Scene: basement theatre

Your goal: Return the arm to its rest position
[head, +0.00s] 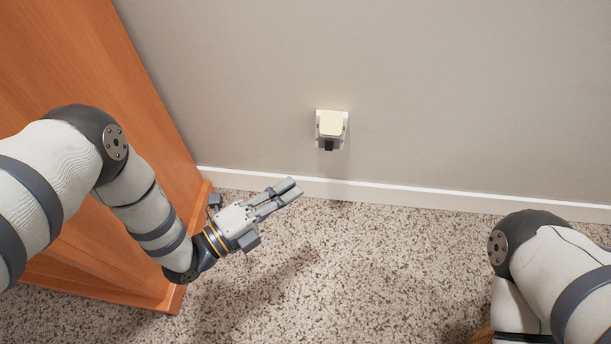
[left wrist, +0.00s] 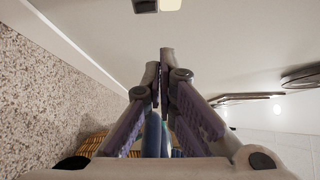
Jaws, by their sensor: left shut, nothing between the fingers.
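My left arm (head: 140,205) comes in from the left in the head view. My left gripper (head: 291,188) is shut and empty, held above the carpet and pointing right toward the wall. It is below and to the left of the wall plug and apart from it. In the left wrist view its two fingers (left wrist: 163,58) meet with nothing between them. My right arm (head: 570,265) shows at the lower right of the head view. Its gripper is out of view.
A pale plug-in device (head: 331,124) sits on the grey wall (head: 450,100). A wooden cabinet (head: 100,60) stands close beside my left arm. A white baseboard (head: 400,194) runs along the wall's foot. The speckled carpet (head: 370,270) between my arms is clear.

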